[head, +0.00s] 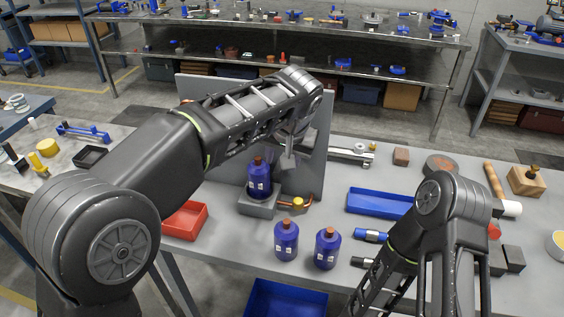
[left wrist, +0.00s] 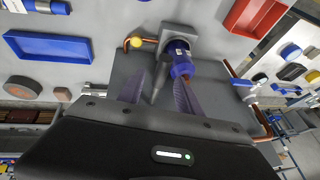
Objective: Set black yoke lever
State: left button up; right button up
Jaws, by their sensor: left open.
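My left gripper (head: 290,155) is in front of the upright grey panel (head: 317,170), above and right of a blue bottle on a grey block. In the left wrist view its two fingers (left wrist: 158,84) are apart. A slim, tapered dark grey piece (left wrist: 160,72) shows between them; I cannot tell whether it is the black yoke lever. The blue bottle (left wrist: 179,58) shows just beyond the right finger. No yoke lever can be made out in the head view, where my left arm covers much of the panel. My right gripper is out of view.
The grey block (head: 258,204) carries the bottle (head: 259,178). A copper pipe with a yellow knob (head: 298,203) is beside it. Two more blue bottles (head: 286,240) stand in front. A red tray (head: 186,220) is left, a blue tray (head: 380,202) right.

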pick_arm(q)
jog(key=v, duration=0.6)
jog(key=shift+b, duration=0.3)
